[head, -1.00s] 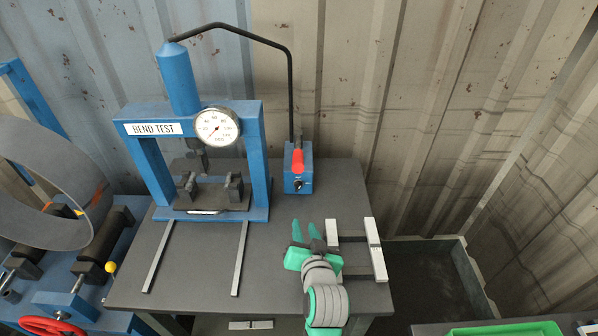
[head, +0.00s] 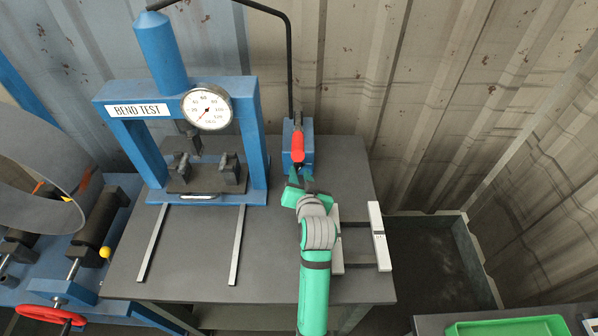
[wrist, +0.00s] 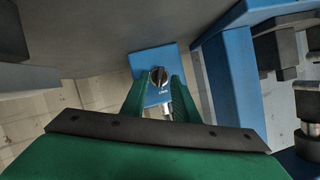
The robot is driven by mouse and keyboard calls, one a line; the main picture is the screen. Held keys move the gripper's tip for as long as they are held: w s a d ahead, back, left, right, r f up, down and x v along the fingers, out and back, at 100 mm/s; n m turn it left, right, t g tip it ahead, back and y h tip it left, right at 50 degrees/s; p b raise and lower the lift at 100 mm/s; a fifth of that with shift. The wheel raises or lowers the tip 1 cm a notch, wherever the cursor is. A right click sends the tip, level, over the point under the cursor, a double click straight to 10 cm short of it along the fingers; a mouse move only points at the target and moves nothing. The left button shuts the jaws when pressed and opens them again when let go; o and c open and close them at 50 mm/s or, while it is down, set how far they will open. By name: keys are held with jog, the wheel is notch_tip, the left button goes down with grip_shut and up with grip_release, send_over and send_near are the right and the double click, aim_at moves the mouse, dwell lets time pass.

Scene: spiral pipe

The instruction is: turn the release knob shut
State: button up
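The release knob (wrist: 157,76) is a small black knob with a pale marking on the end face of the blue pump block (wrist: 147,97). In the head view the block (head: 307,154) stands at the table's back, a red-gripped lever (head: 298,147) above the knob's side. The knob is hidden there by my fingers. My gripper (head: 301,178) is green and points at the block. In the wrist view its two fingers (wrist: 161,82) are apart, one on each side of the knob in the picture. I cannot tell whether they touch it.
The blue bend-test press (head: 258,130) with its gauge (head: 207,107) stands left of the block. A black pipe (head: 290,65) rises behind the block. Flat bars and a pale-ended rack (head: 379,236) lie on the grey table (head: 200,262). A dark bin (head: 470,262) is at right.

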jog(key=shift+x, duration=1.15)
grip_shut()
jog(key=shift+a+n+h, duration=0.15)
jog(key=shift+n+h, duration=0.25)
jog(key=shift+n, duration=0.2)
jog(key=shift+n+h, duration=0.7)
jog(key=shift+n, duration=0.3)
grip_release()
jog(key=shift+s, duration=0.15)
